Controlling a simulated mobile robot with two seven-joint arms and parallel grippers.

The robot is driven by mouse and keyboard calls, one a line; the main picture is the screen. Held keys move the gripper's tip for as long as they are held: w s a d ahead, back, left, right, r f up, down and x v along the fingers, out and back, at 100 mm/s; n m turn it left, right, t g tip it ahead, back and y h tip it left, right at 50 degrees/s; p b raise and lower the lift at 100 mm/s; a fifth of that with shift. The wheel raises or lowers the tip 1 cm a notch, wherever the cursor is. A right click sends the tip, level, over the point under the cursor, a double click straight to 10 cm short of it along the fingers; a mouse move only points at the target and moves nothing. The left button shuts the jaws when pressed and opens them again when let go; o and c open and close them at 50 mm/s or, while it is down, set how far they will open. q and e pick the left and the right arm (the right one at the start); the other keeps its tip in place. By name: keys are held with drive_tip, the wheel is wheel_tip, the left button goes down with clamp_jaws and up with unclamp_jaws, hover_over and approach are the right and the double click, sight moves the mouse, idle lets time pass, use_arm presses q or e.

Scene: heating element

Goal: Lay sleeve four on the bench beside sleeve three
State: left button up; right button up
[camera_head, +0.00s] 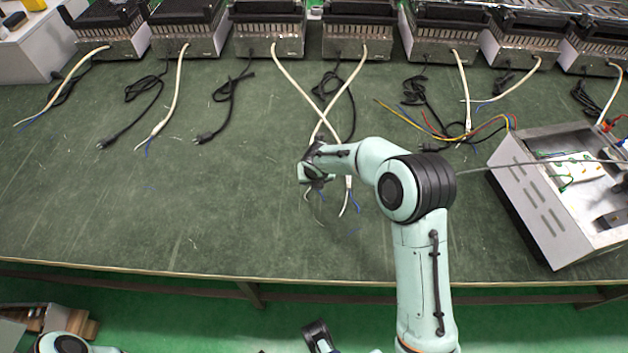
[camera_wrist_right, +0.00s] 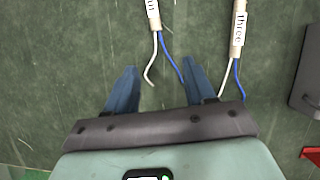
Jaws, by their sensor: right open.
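Sleeve four (camera_wrist_right: 153,12), a white sleeve whose label shows only its last letters, lies on the green bench (camera_head: 200,230) at the top of the right wrist view. Its white and blue wires trail between the fingers. Sleeve three (camera_wrist_right: 239,28), labelled "Three", lies to its right with a gap of bare bench; it also shows in the head view (camera_head: 349,184). My right gripper (camera_wrist_right: 160,70) is open and empty, just off the end of sleeve four; in the head view (camera_head: 313,180) it partly hides that end. A dark part at the bottom edge may be my left gripper (camera_head: 318,337).
The two white cables (camera_head: 292,80) cross behind my right gripper. Several heaters (camera_head: 270,35) line the back, with black plugs and other cables before them. An open metal case (camera_head: 540,195) stands at right. The front left of the bench is mostly clear.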

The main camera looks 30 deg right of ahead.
drive_tip(key=p+v, duration=0.1)
drive_tip(key=v, duration=0.6)
drive_tip(key=shift+s, duration=0.1)
